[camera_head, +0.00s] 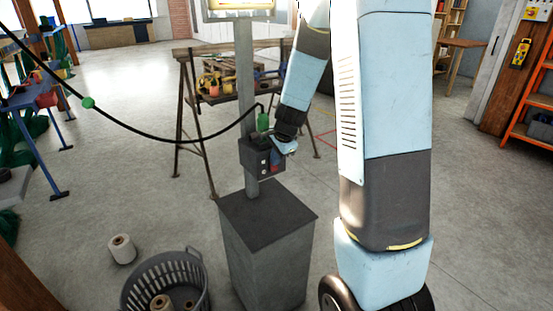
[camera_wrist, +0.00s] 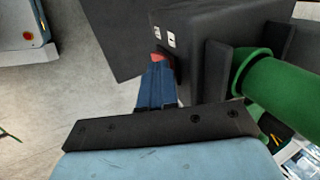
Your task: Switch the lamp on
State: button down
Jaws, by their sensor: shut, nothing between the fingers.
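A dark switch box (camera_head: 250,158) is fixed to a grey post above a grey pedestal. In the wrist view the box (camera_wrist: 225,22) shows two small white marks on one face. A small red part (camera_wrist: 157,57) shows at my fingertips, against the box; I cannot tell whether they touch it. My gripper (camera_wrist: 157,75) has blue fingers and is shut and empty. In the head view my gripper (camera_head: 287,147) is at the box's right side, its fingertips partly hidden. A framed panel (camera_head: 240,15), possibly the lamp, tops the post and is cut off by the picture edge.
A green plug (camera_head: 262,122) stands on the box with a black cable (camera_head: 160,138) running left; a green cylinder (camera_wrist: 285,92) is close right of my fingers. The pedestal (camera_head: 267,240) is below. A basket (camera_head: 165,280) and spool (camera_head: 122,249) are front left; a trestle table stands behind.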

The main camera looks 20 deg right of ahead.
jog(key=shift+r, duration=0.75)
jog(key=shift+s, duration=0.1)
jog(key=v, duration=1.1)
jog(key=shift+s+r, duration=0.2)
